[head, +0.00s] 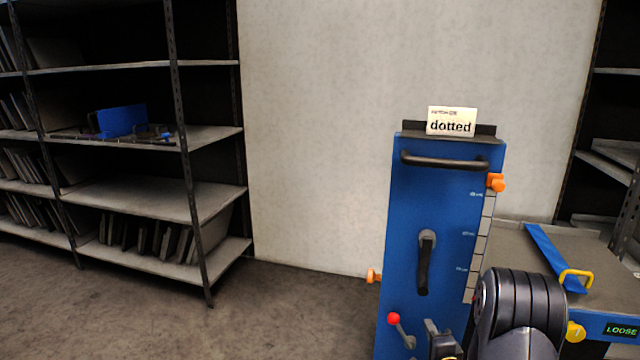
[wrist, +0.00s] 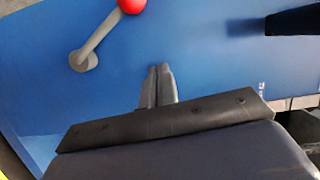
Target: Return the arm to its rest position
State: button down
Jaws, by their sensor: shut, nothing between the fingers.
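My gripper (wrist: 158,85) shows in the wrist view with its two grey fingers together and nothing between them. It points at the blue face of the machine (wrist: 205,50), beside a grey lever with a red knob (wrist: 131,5). I cannot tell whether the fingertips touch the panel. In the head view my dark arm (head: 520,305) stands at the bottom, in front of the right side of the blue machine (head: 410,215). The red-knobbed lever shows there too, left of my arm. My fingertips are not clear in the head view.
The blue machine carries a top handle (head: 445,161), a dark crank handle (head: 424,265), orange knobs and a "dotted" card (head: 451,121). A bench (head: 610,275) with a yellow handle and a "LOOSE" display stands right. Shelves (head: 140,200) stand left. Open floor (head: 290,315) lies between.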

jog(key=s+d+f+m+t, duration=0.1)
jog(key=s+d+f+m, duration=0.3)
jog(key=d, duration=0.3)
jog(key=shift+s+d+f+m+t+p, duration=0.15)
jog(key=shift+s+f+m+t+p, duration=0.2)
jog(key=shift+s+m, duration=0.35)
jog(key=shift+w+r, duration=0.1)
jog(key=shift+r, duration=0.05)
